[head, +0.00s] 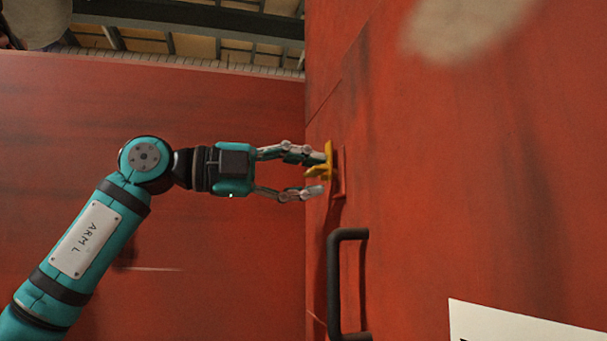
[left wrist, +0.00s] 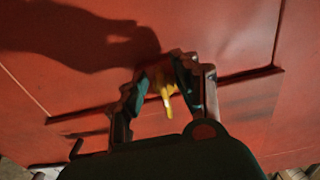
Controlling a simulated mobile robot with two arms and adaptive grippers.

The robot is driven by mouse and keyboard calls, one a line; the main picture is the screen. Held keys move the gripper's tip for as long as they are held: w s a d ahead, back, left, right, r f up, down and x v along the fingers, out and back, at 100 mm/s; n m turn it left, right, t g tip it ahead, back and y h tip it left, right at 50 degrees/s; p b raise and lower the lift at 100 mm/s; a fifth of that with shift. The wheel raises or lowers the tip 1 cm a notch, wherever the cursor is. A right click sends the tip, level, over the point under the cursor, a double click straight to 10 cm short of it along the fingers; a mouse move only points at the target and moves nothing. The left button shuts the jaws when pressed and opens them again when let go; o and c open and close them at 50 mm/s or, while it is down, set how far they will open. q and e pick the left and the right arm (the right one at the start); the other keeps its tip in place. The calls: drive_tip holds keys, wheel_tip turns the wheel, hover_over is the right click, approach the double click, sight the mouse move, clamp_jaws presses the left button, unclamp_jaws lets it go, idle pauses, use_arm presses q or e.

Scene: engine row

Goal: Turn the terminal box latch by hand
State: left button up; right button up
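The yellow latch (head: 327,161) sits on the red panel, on a small red plate, in the middle of the head view. My left gripper (head: 316,173) reaches it from the left, with its two fingers spread apart. The upper finger overlaps the latch in the picture; whether they touch I cannot tell. The lower finger shows a gap below the latch. My right gripper is in neither view.
A black handle (head: 334,285) stands out from the red panel (head: 470,190) just below the latch. A white sheet (head: 520,323) is at the lower right. Another red wall (head: 230,110) lies behind my left arm. The space left of the latch is free apart from my arm.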

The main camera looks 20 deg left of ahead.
use_arm(q)
drive_tip(key=shift+s+a, duration=0.35)
drive_tip(key=shift+a, duration=0.2)
drive_tip(key=v, duration=1)
drive_tip(key=shift+s+a, duration=0.25)
drive_tip(key=shift+a, duration=0.05)
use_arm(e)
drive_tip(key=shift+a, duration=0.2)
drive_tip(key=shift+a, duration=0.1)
